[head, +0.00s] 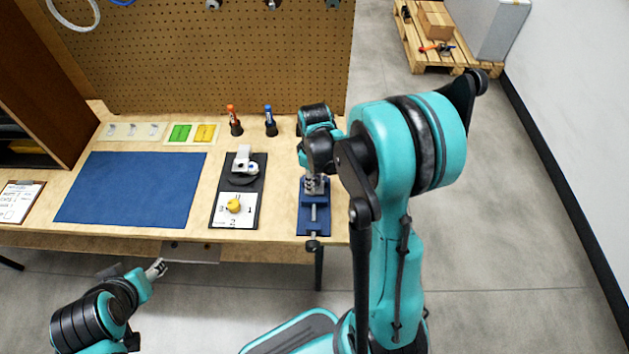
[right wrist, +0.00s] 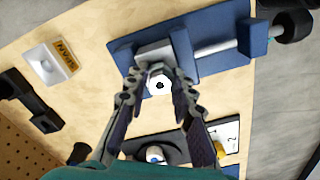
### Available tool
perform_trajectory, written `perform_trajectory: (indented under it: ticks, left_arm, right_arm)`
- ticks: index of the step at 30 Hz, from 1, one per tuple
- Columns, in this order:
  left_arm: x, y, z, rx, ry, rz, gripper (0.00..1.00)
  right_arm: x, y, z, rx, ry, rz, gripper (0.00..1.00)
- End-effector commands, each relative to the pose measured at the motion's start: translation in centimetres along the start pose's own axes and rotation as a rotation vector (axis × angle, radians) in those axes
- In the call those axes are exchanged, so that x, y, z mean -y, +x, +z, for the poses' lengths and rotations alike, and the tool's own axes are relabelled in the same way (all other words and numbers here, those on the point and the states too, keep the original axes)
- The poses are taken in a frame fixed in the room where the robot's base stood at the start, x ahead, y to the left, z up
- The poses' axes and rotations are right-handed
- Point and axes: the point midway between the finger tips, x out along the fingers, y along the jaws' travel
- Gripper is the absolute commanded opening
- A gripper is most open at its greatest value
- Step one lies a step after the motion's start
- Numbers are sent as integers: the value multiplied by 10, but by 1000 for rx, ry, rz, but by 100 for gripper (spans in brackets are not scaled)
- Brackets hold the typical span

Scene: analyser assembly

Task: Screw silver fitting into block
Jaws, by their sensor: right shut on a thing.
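The silver fitting (right wrist: 160,86) shows end-on in the right wrist view as a bright piece with a dark hole. My right gripper (right wrist: 160,92) is shut on it, one finger at each side. In the head view my right gripper (head: 315,184) is over the blue vise (head: 313,219). The vise also shows in the right wrist view (right wrist: 214,28), with a grey block-like part (right wrist: 153,52) right behind the fitting. Whether the fitting sits in the block cannot be told. My left gripper (head: 157,269) is in front of the table, away from everything; its jaw opening is too small to judge.
A black tray (head: 222,206) left of the vise holds a white-and-grey part (head: 243,162) and a yellow piece (head: 233,206) on a numbered card. A blue mat (head: 130,188) lies empty.

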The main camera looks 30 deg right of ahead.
Motion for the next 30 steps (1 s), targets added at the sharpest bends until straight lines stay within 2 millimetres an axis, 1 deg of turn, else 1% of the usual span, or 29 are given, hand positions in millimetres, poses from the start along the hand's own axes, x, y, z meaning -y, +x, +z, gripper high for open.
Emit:
perform_trajectory:
  ticks: [5,7,12,15,25,30]
  left_arm:
    - [0,0,0,0,0,0,53]
    - [0,1,0,0,0,0,53]
    - [0,3,2,0,0,0,53]
    - [0,3,2,0,0,0,53]
    - [0,3,2,0,0,0,53]
    - [0,5,4,0,0,0,53]
  right_arm:
    - [1,1,1,1,0,-2,0]
    - [1,1,1,1,33,-2,0]
    - [1,2,0,1,248,-2,0]
    - [1,1,0,1,330,-2,0]
    - [1,1,1,1,368,-2,0]
    - [1,2,1,2,573,-2,0]
